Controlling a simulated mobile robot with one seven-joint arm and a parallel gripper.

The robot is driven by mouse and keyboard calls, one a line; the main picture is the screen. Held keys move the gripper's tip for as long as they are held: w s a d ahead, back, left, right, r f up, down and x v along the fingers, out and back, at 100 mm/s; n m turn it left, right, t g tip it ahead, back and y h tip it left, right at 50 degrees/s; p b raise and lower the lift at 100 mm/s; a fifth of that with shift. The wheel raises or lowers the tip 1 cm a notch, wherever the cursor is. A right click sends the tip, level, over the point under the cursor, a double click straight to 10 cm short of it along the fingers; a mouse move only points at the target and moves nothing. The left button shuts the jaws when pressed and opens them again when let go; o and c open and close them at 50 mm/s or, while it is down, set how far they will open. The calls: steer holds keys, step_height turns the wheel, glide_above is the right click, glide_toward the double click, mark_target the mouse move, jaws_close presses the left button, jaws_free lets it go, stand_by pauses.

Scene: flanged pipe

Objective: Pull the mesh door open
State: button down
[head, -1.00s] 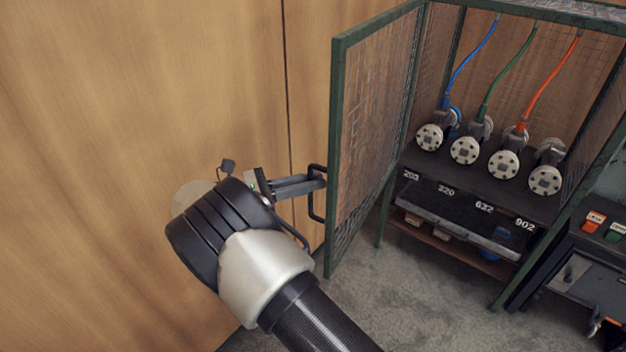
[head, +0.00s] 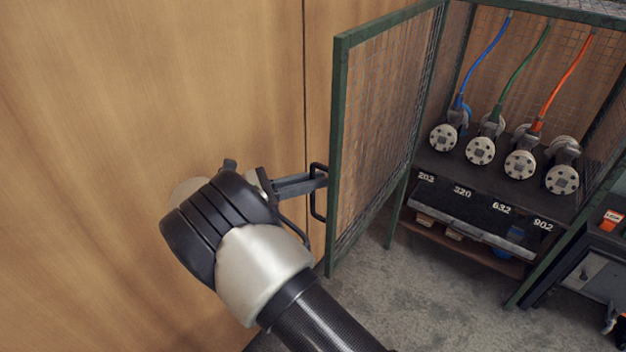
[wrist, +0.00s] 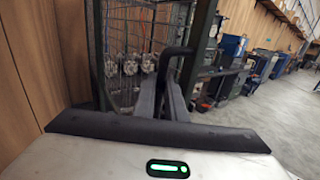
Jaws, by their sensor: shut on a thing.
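The mesh door (head: 375,135) has a green frame and stands swung wide open at the left side of the cage in the head view. Its black handle (head: 317,192) is on the outer face, near the free edge. My gripper (head: 318,182) is shut on the handle. In the wrist view the fingers of my gripper (wrist: 162,98) reach forward to the dark handle (wrist: 178,52), with the mesh door (wrist: 130,45) behind. The exact contact at the fingertips is too small to see clearly.
A wooden wall (head: 150,90) stands close behind my gripper and the door. A dark bench (head: 600,260) is at the right. Grey floor (head: 400,290) is clear in front.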

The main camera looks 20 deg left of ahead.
steer(key=shift+w+a, duration=0.1)
steer(key=shift+a, duration=0.1)
stand_by(0.4)
steer(key=c, duration=1.8)
jaws_free()
steer(key=v, duration=0.7)
steer(key=shift+a, duration=0.2)
